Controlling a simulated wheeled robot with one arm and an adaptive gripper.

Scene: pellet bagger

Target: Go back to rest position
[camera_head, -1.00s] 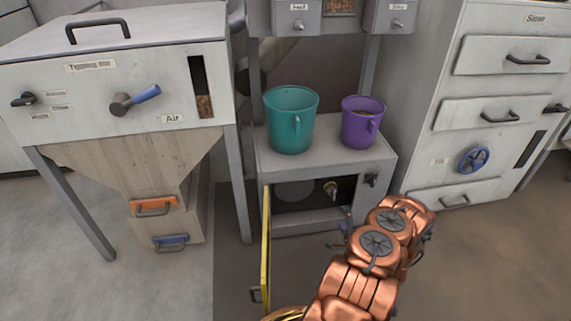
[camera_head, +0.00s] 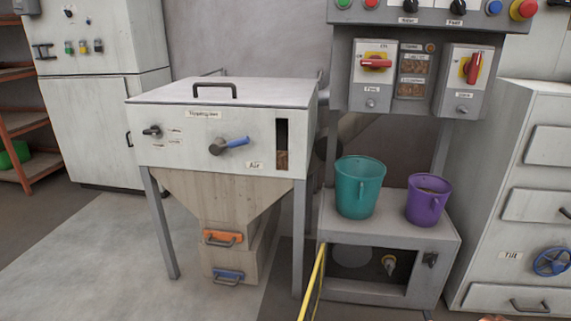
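My gripper is not in the current head view. Only a small copper-coloured bit of my arm shows at the bottom right edge. A teal bucket (camera_head: 359,190) and a purple bucket (camera_head: 427,204) stand upright side by side on the grey bagger stand (camera_head: 390,231). The purple one has something in it. Below them the compartment door (camera_head: 313,287), seen by its yellow edge, stands open.
A tipping unit (camera_head: 170,128) with a wooden hopper (camera_head: 213,200) stands at left on metal legs. A control panel (camera_head: 410,70) with red switches is above the buckets. A drawer cabinet (camera_head: 508,257) stands at right. Floor at the front left (camera_head: 80,270) is clear.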

